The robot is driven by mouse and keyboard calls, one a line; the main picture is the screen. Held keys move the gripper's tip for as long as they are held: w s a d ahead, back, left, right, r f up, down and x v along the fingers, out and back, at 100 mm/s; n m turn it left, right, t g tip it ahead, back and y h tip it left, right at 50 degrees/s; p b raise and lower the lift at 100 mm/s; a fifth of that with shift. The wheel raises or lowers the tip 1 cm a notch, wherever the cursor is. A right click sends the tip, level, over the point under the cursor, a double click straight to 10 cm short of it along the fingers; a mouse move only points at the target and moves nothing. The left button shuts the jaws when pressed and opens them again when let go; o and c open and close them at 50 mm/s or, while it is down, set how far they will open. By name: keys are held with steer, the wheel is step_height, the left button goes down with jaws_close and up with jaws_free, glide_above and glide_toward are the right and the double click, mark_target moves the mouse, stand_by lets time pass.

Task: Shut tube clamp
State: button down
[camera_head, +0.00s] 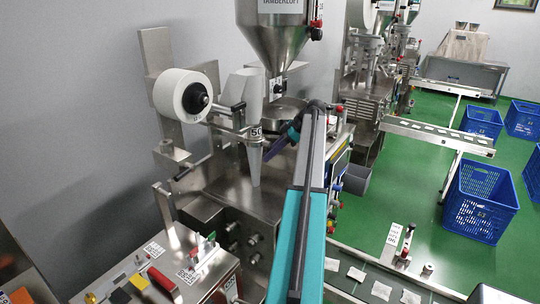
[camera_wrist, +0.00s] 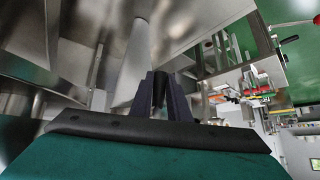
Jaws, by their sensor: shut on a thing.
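The forming tube (camera_head: 254,165) hangs below the steel hopper, with a white film sleeve (camera_head: 243,88) above it. A metal clamp band with a "50" label (camera_head: 256,132) sits around the tube; I cannot tell whether it is fully closed. My gripper (camera_head: 270,152) is just right of the tube, its dark fingers pointing left and down. In the wrist view my gripper (camera_wrist: 159,78) has its two fingers on either side of a dark, rounded piece (camera_wrist: 159,93), which looks like the clamp's handle. The pale tube shows beside the left finger. The contact is hidden in the head view.
A white film roll (camera_head: 182,95) is left of the tube, and the steel hopper (camera_head: 283,25) is above. A control box with a red handle (camera_head: 163,280) stands at lower left. Blue crates (camera_head: 480,200) and a conveyor (camera_head: 350,272) lie to the right.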

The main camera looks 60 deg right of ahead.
steer(key=shift+a+f, duration=0.15)
steer(key=shift+f, duration=0.1)
steer(key=c, duration=1.7)
jaws_free()
steer(key=shift+r, duration=0.1)
steer(key=shift+s+d+r, duration=0.3)
steer(key=shift+d+r, duration=0.1)
steer(key=shift+p+v, duration=1.05)
steer(key=shift+v, duration=5.3)
